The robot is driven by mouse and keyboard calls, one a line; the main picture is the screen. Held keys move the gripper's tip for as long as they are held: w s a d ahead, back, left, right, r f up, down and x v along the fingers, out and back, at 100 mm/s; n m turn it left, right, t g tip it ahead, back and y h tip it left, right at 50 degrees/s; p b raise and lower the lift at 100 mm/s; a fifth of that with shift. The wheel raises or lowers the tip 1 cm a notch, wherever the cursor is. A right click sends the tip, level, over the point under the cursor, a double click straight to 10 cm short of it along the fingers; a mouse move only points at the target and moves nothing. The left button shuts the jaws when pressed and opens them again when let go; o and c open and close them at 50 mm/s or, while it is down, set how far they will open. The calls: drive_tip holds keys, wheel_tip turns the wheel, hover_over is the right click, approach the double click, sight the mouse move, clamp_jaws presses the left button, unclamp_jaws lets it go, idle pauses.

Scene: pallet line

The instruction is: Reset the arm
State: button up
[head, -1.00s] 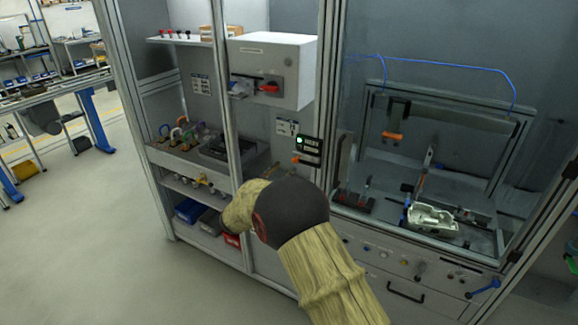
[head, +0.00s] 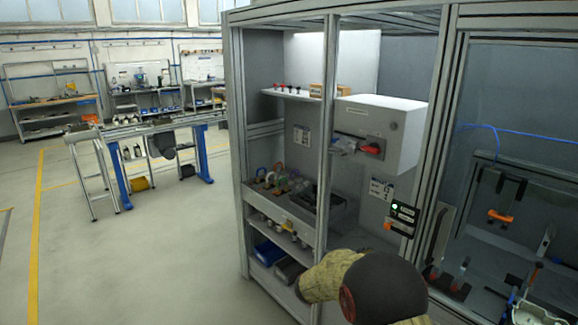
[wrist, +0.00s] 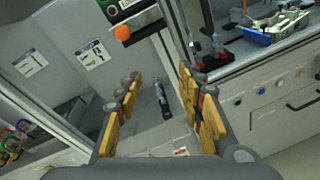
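My gripper (wrist: 159,118) shows in the wrist view with its two yellow-padded fingers spread apart and nothing between them. In the head view only my arm shows, at the bottom right in front of the cabinet; the fingers are hidden there. The gripper points toward the cabinet's lower front, below a small panel with a green light and an orange button (wrist: 122,32). The same panel shows in the head view (head: 402,213).
A grey switch box with a red handle (head: 371,149) hangs in the cabinet (head: 236,150). Padlocks (head: 279,178) sit on a shelf below. At right is an enclosure with a pale casting (head: 525,313). Open floor (head: 150,250) lies to the left.

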drive_tip(key=s+f+m+g+y, duration=0.25)
drive_tip(key=s+m+g, duration=0.2)
drive_tip(key=s, duration=0.75)
drive_tip(key=s+f+m+g+y, duration=0.1)
drive_tip(key=s+m+g+y, duration=0.2)
drive_tip(key=s+m, duration=0.55)
drive_tip(key=s+a+r+m+t+y, duration=0.1)
drive_tip(key=s+a+r, duration=0.3)
drive_tip(key=s, duration=0.4)
drive_tip(key=s+a+r+m+t+y, duration=0.2)
drive_tip(key=s+a+r+m+y, duration=0.1)
drive_tip(key=s, duration=0.4)
drive_tip(key=s+a+r+m+t+y+b, duration=0.1)
drive_tip(key=s+a+r+m+y, duration=0.2)
drive_tip(key=s+r, duration=0.4)
drive_tip(key=shift+s+a+y, duration=0.65)
drive_tip(key=shift+s+a, duration=0.2)
drive_tip(key=shift+a, duration=0.3)
drive_tip(key=shift+t, duration=0.25)
